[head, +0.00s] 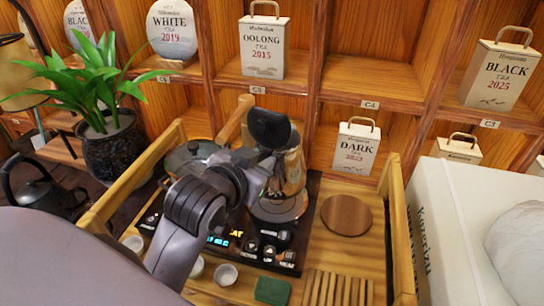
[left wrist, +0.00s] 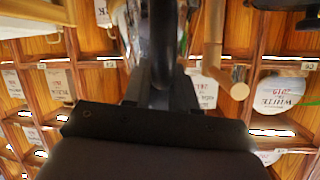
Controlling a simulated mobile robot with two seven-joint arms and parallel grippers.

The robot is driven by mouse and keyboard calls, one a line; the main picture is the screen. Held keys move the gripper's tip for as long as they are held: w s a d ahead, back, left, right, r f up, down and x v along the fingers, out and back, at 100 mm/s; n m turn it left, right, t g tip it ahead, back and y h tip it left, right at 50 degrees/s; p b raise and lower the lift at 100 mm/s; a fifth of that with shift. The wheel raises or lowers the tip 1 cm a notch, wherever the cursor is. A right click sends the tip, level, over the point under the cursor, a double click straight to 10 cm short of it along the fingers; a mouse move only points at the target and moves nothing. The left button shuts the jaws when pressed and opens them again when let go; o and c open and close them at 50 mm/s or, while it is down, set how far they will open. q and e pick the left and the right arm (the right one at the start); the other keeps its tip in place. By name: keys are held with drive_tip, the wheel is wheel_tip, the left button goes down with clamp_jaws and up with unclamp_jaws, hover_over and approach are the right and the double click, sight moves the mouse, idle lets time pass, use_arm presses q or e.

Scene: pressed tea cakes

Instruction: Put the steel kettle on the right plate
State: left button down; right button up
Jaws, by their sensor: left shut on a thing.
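The steel kettle (head: 292,172) shows in the head view behind my left gripper, its shiny side reflecting the wood. It looks upright over the right plate (head: 277,211) of the black cooker, whose front part shows below it. Whether its base touches the plate I cannot tell. My left gripper (head: 268,132) is shut at the kettle's top, and my wrist hides much of the kettle. A wooden bar (head: 235,118), perhaps its handle, sticks out left of the gripper; a wooden bar (left wrist: 226,60) also shows in the left wrist view. My right gripper is not in view.
A dark lidded pot (head: 190,158) stands left of the kettle. A round wooden board (head: 346,214), small cups (head: 225,274), a green block (head: 273,291) and a slatted rack (head: 337,288) lie around the cooker. A white box (head: 455,230) is at right.

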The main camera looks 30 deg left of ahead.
use_arm(q)
drive_tip(key=shift+f+b, duration=0.3)
drive_tip(key=shift+f, duration=0.6)
wheel_tip(320, 180, down, 3)
drive_tip(key=shift+r+b, duration=0.2)
drive_tip(key=shift+b, duration=0.9)
drive_tip(key=shift+f+b, duration=0.45)
drive_tip(key=shift+b, duration=0.15)
drive_tip(key=shift+p, duration=0.85)
drive_tip(key=shift+f+b, duration=0.45)
drive_tip(key=shift+f, duration=0.25)
